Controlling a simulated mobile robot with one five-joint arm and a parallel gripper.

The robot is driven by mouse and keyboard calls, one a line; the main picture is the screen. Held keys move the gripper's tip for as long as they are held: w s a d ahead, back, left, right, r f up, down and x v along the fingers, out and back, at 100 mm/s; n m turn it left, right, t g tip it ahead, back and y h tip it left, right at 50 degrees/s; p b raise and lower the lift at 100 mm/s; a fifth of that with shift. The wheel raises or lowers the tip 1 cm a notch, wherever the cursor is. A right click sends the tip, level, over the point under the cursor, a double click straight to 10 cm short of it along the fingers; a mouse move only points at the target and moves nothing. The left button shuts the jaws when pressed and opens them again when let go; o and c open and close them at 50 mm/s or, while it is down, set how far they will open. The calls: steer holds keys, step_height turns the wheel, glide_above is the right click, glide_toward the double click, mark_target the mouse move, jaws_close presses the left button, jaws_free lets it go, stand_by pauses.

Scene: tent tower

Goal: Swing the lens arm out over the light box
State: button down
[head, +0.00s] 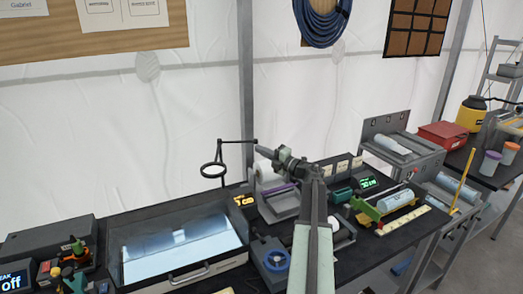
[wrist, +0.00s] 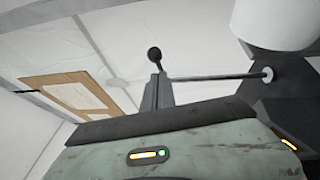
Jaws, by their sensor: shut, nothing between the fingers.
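The lens arm (head: 238,142) is a thin black rod with a dark ring lens (head: 212,170) hanging at its left end. In the head view the ring appears above the back right corner of the light box (head: 115,262), whose lit white panel lies in a dark frame. My gripper (head: 261,150) is shut and empty, its tip close to the rod's right end. In the wrist view my shut fingers (wrist: 157,80) stand beside a black ball knob (wrist: 155,54) and a dark rod (wrist: 220,76). I cannot tell whether they touch.
A dark device with a lit display (head: 16,277) stands at the left. A white tent wall (head: 200,105) is behind the bench.

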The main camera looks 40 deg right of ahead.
steer(key=s+f+b, duration=0.1)
steer(key=s, duration=1)
steer(key=shift+s+d+f, duration=0.15)
steer(key=shift+s+d, duration=0.25)
